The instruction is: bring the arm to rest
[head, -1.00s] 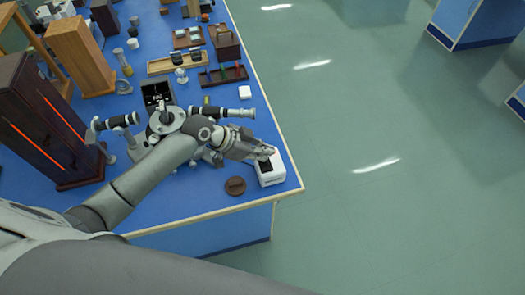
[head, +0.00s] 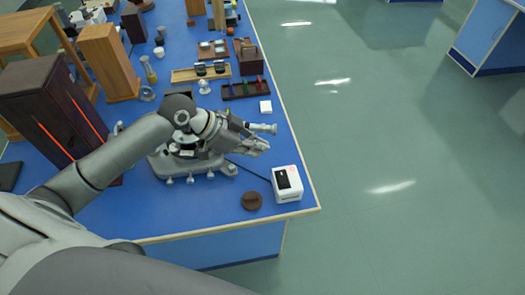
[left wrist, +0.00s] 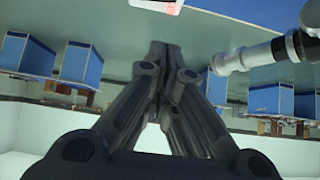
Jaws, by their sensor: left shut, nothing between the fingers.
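My left gripper (head: 262,147) is shut and empty. In the head view it is above the blue bench, over the right part of the spectrometer (head: 190,165), which my arm partly covers. Its closed fingers (left wrist: 172,50) also fill the middle of the left wrist view. A white box with a dark top panel (head: 287,183) stands near the bench corner, below and to the right of the gripper and apart from it. My right gripper is not in view.
A round brown cap (head: 251,201) lies near the front edge. A dark cabinet (head: 45,110) with an orange strip stands at the left. Racks, such as the dark one (head: 246,90), and small items crowd the back. Open floor (head: 400,150) lies to the right.

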